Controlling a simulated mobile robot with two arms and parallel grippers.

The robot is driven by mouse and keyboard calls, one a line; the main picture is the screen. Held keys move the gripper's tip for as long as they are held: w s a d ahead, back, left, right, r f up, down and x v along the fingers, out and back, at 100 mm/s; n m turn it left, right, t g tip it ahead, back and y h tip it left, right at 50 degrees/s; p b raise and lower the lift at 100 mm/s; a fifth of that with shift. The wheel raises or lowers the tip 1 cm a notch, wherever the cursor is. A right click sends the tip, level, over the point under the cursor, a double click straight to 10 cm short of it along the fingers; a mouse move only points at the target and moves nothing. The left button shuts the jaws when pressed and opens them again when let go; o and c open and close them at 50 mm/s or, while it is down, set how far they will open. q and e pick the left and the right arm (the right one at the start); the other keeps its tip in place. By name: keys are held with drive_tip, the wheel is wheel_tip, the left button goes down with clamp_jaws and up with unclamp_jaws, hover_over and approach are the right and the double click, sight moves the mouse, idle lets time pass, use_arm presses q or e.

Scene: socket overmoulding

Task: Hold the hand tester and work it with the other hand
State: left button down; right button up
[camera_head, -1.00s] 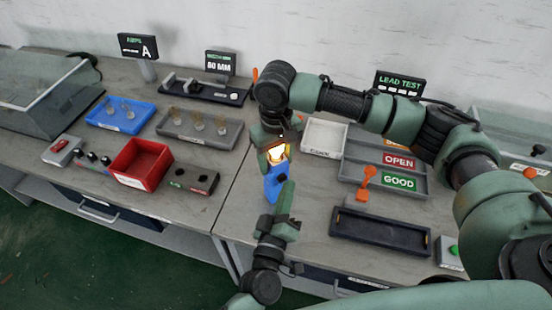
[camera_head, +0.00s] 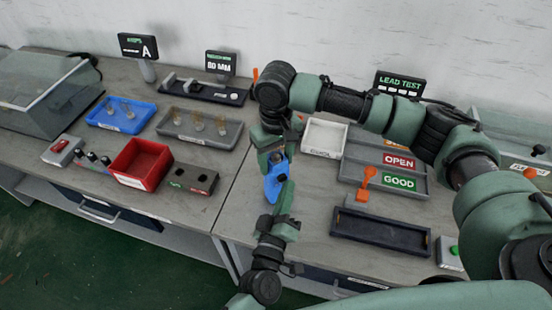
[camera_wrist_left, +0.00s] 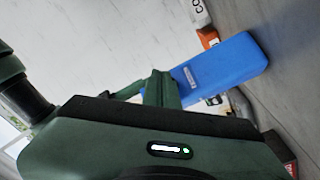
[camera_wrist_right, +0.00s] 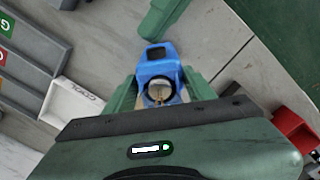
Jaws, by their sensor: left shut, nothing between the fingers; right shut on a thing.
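The blue hand tester (camera_head: 275,182) is held above the bench near the front edge of the right-hand table. My right gripper (camera_head: 270,152) is shut on its upper part. In the right wrist view the tester (camera_wrist_right: 157,68) sits between the green fingers, with a dark window and a round opening holding a small metal part. My left gripper (camera_head: 284,196) is shut and empty, just beside the tester's lower end. In the left wrist view the closed fingertips (camera_wrist_left: 162,88) overlap the tester (camera_wrist_left: 225,66); I cannot tell whether they touch it.
Right of the tester are a white tray (camera_head: 309,144), a grey tray with OPEN and GOOD labels (camera_head: 426,187) and a dark empty tray (camera_head: 380,233). Left are a red bin (camera_head: 128,182), a block with two holes (camera_head: 207,179) and trays of small parts (camera_head: 222,140).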

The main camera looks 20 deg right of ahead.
use_arm(q)
drive_tip(key=s+d, duration=0.1)
drive_tip(key=s, duration=0.5)
drive_tip(key=shift+d, duration=0.2)
idle(0.4)
use_arm(e)
drive_tip(key=o, duration=1.4)
drive_tip(key=shift+o, duration=0.2)
wheel_tip(320, 180, up, 12)
drive_tip(key=shift+r, duration=0.1)
use_arm(q)
drive_tip(key=shift+a, duration=0.1)
